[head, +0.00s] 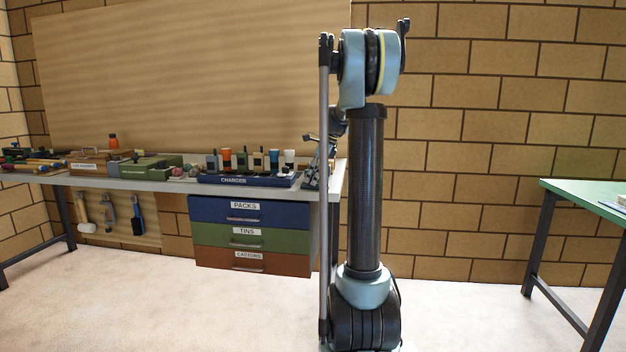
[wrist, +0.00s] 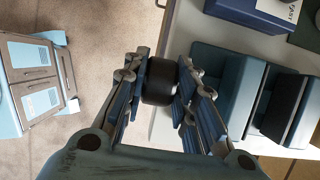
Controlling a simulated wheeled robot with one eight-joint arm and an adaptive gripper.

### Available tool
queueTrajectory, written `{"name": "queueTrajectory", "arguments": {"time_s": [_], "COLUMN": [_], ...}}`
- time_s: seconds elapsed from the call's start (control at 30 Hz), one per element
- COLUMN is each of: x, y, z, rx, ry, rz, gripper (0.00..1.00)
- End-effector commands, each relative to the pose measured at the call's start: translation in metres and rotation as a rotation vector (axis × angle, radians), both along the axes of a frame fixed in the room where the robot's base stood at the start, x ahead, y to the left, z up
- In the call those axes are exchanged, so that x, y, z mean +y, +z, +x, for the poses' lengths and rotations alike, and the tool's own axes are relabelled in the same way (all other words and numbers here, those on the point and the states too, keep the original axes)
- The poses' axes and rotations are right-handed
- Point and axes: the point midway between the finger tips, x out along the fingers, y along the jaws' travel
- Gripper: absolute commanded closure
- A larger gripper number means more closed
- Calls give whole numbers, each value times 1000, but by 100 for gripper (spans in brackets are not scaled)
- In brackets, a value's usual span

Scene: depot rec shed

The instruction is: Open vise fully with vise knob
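The vise knob (wrist: 160,82) is a black round piece in the middle of the wrist view. My gripper (wrist: 164,80) has a finger on each side of it, with the blue pads against its sides. The blue vise (wrist: 223,80) lies to the right of the knob, with dark slabs farther right; how far its jaws stand apart is hard to tell. In the head view the vise (head: 311,178) shows only as a small blue piece at the bench's right end, mostly hidden by my arm. My gripper is also largely hidden there.
The grey bench (head: 75,181) holds a dark blue charger (head: 245,181) with several items, and a green case (head: 150,168). Labelled drawers (head: 248,236) hang below. A green table (head: 590,197) stands at right. A dark blue box (wrist: 247,12) sits near the vise.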

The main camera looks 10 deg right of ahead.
Motion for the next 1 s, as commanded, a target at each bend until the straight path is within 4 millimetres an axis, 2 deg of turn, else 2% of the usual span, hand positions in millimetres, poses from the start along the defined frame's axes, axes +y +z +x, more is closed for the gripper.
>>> {"name": "queueTrajectory", "arguments": {"time_s": [0.47, 1.0], "x": [0, 8], "y": [0, -2], "z": [1, 5], "rx": [18, 139], "ry": [-1, 0], "rz": [-63, -443], "gripper": [98, 98]}}
